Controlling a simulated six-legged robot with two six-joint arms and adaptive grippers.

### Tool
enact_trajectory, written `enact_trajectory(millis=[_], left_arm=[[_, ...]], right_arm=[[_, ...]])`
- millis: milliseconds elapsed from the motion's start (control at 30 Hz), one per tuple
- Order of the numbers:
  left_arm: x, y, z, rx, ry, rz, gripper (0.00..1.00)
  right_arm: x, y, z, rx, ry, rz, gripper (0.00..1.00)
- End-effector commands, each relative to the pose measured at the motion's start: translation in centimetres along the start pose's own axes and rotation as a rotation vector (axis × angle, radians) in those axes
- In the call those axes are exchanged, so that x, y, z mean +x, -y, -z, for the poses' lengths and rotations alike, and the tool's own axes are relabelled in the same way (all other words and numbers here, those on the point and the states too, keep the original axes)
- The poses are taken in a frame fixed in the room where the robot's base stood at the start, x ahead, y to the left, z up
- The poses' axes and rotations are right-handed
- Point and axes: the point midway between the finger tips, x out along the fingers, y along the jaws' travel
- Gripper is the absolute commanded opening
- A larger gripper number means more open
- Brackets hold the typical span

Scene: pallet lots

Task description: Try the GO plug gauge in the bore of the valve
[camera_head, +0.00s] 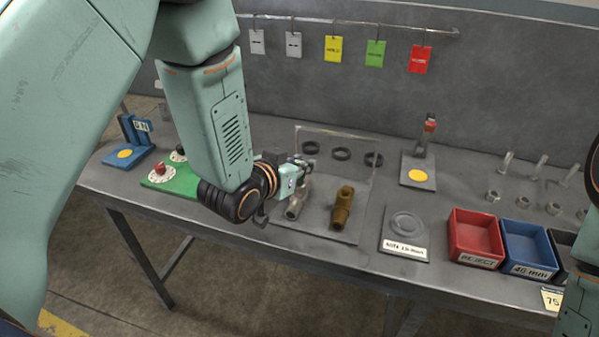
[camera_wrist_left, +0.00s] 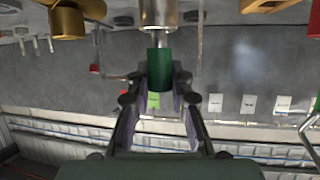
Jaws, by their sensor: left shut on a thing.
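My left gripper (camera_head: 298,170) is over the mat, behind the silver valve (camera_head: 293,208). In the left wrist view its fingers (camera_wrist_left: 159,95) are shut on the green handle of the plug gauge (camera_wrist_left: 159,70). The gauge's thin metal end points at the silver valve (camera_wrist_left: 160,12) and meets its near edge; I cannot tell how far it is inside the bore. A brass valve (camera_head: 343,208) lies to the right on the same mat, apart from the gripper. It also shows in the left wrist view (camera_wrist_left: 72,20). The gripper hides the gauge in the head view. My right gripper is not in view.
Dark rings (camera_head: 341,153) lie at the back of the mat. A stand with a yellow dot (camera_head: 418,172) holds a red-topped piece. A red bin (camera_head: 476,237) and a blue bin (camera_head: 528,250) stand at right. Coloured tags (camera_head: 333,48) hang from a rail behind.

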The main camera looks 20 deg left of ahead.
Motion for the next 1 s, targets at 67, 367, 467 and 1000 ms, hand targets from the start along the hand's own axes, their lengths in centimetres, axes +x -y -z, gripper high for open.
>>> enact_trajectory(millis=[67,367,467,1000], left_arm=[[-0.2,0.0,0.5,0.000,-0.001,0.000,0.00],[-0.7,0.0,1.7,0.000,-0.001,0.000,0.00],[-0.8,0.0,2.1,0.000,0.000,0.000,0.00],[-1.5,0.0,3.5,0.000,0.000,0.000,0.00]], right_arm=[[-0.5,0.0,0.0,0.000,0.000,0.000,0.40],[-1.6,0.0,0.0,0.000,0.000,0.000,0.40],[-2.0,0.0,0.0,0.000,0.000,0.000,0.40],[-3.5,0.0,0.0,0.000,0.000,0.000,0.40]])
